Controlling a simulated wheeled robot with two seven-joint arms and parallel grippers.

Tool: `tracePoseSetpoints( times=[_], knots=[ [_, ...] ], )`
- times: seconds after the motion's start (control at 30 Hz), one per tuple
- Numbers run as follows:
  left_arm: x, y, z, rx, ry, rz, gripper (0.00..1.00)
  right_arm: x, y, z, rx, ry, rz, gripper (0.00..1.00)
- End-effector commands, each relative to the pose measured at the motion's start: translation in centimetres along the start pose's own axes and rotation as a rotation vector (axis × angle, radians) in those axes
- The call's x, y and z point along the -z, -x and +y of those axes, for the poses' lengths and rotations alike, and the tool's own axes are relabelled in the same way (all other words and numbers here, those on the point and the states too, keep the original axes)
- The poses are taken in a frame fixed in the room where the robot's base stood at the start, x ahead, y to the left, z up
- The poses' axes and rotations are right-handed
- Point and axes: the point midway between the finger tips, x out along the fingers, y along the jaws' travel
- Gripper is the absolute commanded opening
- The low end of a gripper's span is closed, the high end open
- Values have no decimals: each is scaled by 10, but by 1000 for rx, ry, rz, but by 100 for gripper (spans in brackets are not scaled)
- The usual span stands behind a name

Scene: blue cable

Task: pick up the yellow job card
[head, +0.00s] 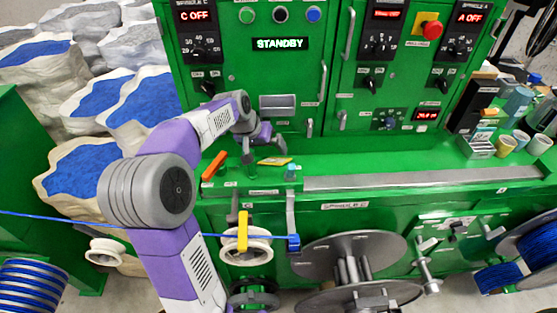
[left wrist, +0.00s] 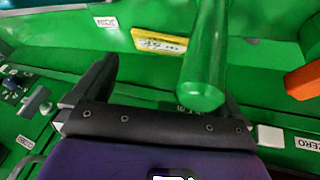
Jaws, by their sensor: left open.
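The yellow job card (head: 274,161) lies on the green machine's ledge in the head view, just below and right of my left gripper (head: 262,142). In the left wrist view the card (left wrist: 160,41) is a yellow-edged strip with a pale printed face, beyond the fingers. My left gripper (left wrist: 165,95) is open and empty, apart from the card. A green cylindrical handle (left wrist: 204,60) stands in front of the right finger and hides most of it. My right gripper is not in view.
The control panel (head: 280,75) rises behind. Cups (head: 505,144) and bins crowd the far right; the ledge between is mostly clear.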

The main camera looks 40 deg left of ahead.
Motion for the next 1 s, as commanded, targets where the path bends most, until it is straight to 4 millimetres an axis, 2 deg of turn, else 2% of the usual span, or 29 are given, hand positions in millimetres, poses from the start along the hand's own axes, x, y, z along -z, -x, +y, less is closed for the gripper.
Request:
tracePoseSetpoints(
  times=[0.03,0.1,0.37,0.63,0.9,1.0],
  knots=[
    [-1,-11,0,0,0,-4,100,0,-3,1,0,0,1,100],
    [-1,-20,0,0,1,-3,100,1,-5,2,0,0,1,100],
    [-1,-35,-1,0,1,-2,100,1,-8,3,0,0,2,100],
    [-1,-74,-2,0,1,-4,100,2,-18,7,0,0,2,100],
    [1,-78,-2,-1,1,0,100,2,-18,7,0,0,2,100],
    [1,-78,-2,-1,1,0,85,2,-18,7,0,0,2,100]
  ],
)
